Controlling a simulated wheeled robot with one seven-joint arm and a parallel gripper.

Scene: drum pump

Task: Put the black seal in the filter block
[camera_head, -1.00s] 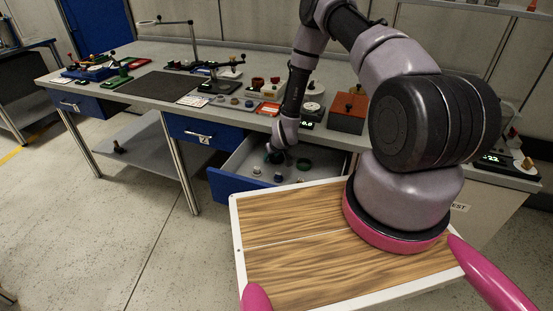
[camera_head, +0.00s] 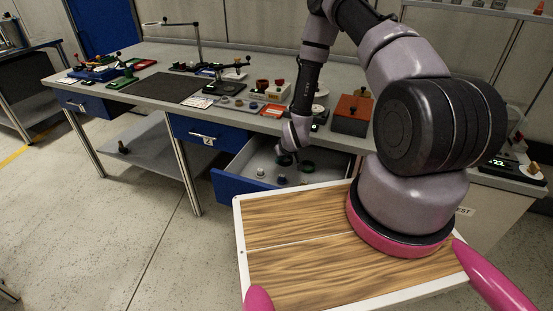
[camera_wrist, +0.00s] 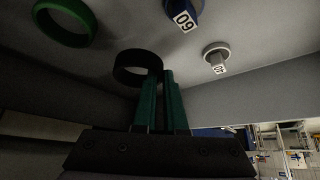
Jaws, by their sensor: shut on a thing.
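The black seal (camera_wrist: 130,66), a dark ring, is at the tips of my gripper (camera_wrist: 160,78) in the wrist view. The green fingers are shut on the near right side of its wall. The gripper (camera_head: 286,156) is inside the open drawer (camera_head: 240,189) in the head view, where the arm hides most of the seal. A green ring (camera_wrist: 64,22) lies in the drawer to the left of the black one in the wrist view. I cannot tell which thing is the filter block.
The drawer's walls surround the gripper. The workbench (camera_head: 228,118) above carries many tools and an orange-topped box (camera_head: 352,112).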

